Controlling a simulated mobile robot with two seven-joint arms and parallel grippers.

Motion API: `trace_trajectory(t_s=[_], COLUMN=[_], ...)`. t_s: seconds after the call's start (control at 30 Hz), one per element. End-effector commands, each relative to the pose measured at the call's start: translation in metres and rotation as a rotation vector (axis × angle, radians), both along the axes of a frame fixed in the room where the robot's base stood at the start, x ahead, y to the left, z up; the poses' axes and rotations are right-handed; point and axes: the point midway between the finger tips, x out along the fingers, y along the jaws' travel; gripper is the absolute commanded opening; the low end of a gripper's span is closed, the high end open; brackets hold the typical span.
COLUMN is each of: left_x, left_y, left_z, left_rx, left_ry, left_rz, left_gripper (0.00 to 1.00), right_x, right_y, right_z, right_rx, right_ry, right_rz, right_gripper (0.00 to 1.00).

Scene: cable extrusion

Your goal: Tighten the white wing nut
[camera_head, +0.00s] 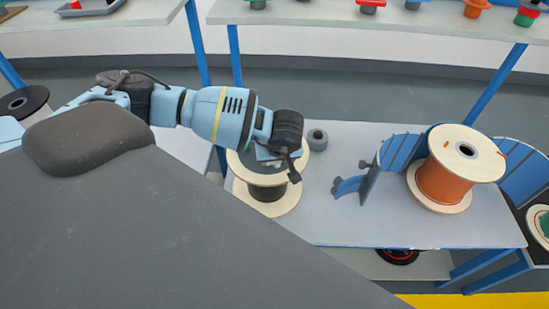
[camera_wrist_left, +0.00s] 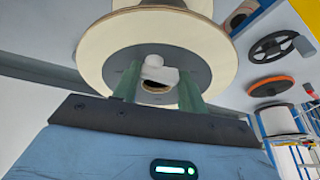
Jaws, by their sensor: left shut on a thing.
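The white wing nut (camera_wrist_left: 160,73) sits at the hub of a spool, in front of its dark round centre plate (camera_wrist_left: 118,62), in the left wrist view. My left gripper (camera_wrist_left: 158,80) has its two greenish fingers on either side of the nut and is shut on it. In the head view my left gripper (camera_head: 264,153) reaches from the left over a spool with pale flanges (camera_head: 285,203) and a dark core on the table. The wing nut is hidden there by the gripper. My right gripper is not in view.
A spool of orange cable (camera_head: 444,182) stands at the right of the grey table (camera_head: 330,225), beside blue curved stands (camera_head: 398,150). A small grey knob-like part (camera_head: 317,139) is just right of my gripper. Shelves with small coloured parts run along the back.

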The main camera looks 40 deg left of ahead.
Motion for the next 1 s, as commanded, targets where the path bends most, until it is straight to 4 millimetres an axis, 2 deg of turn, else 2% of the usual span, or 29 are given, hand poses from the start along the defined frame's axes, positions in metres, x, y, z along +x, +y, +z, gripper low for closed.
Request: trace_trajectory(t_s=[0.8, 0.83, 1.0], left_x=[-0.0001, -0.0001, -0.0001], left_y=[-0.0001, -0.0001, -0.0001], left_z=[0.0001, 0.0001, 0.0000], left_rx=[-0.001, -0.001, 0.000], left_ry=[0.000, 0.000, 0.001], left_rz=[-0.011, -0.011, -0.011], left_gripper=[0.20, 0.45, 0.65], right_x=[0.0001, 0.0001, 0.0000], right_y=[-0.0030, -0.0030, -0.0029], right_z=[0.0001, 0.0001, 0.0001], right_rx=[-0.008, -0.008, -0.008], right_ry=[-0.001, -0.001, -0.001], right_rz=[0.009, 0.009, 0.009], right_gripper=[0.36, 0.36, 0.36])
